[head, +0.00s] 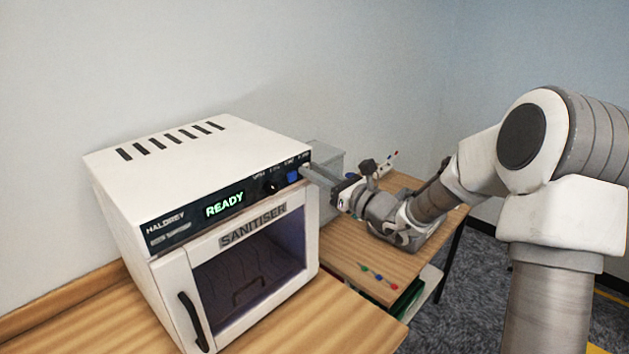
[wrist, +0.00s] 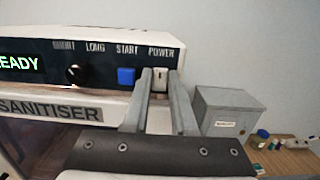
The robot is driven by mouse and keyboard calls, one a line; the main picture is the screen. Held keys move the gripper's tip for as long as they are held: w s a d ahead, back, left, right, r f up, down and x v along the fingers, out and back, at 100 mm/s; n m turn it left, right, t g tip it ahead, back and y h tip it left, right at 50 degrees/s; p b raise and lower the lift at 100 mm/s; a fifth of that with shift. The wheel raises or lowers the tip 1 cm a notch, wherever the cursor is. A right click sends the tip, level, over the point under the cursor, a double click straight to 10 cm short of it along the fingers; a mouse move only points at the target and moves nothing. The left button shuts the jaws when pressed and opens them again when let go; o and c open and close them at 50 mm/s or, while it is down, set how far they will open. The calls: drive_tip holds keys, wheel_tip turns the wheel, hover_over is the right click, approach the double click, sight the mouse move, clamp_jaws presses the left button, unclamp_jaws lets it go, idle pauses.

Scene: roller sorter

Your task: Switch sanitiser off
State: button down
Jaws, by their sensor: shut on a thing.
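The sanitiser (head: 240,150) is a white box on the wooden worktop, with a dark front panel and a lit green READY display (head: 225,204). In the wrist view its panel carries a black knob (wrist: 76,74), a blue START button (wrist: 126,76) and a pale POWER switch (wrist: 160,80) at the right end. My gripper (head: 306,170) reaches the panel's right end from the right. In the wrist view its two fingers stand on either side of the POWER switch, shut on it. The fingers hide part of the switch in the wrist view, and it cannot be made out in the head view.
The sanitiser's door (head: 250,262) is closed, with a black handle (head: 190,320) at its left. A grey box (wrist: 228,112) stands behind and right of the sanitiser. A lower wooden table (head: 350,272) on the right holds small coloured items (head: 378,274).

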drive_tip(key=f+t+y+b, duration=0.1)
drive_tip(key=b, duration=0.4)
drive_tip(key=shift+t+y, duration=0.3)
drive_tip(key=shift+r, duration=0.1)
drive_tip(key=c, duration=1)
unclamp_jaws()
drive_tip(key=shift+s+d, duration=0.1)
drive_tip(key=b+v, duration=0.1)
drive_tip(key=v, duration=1.6)
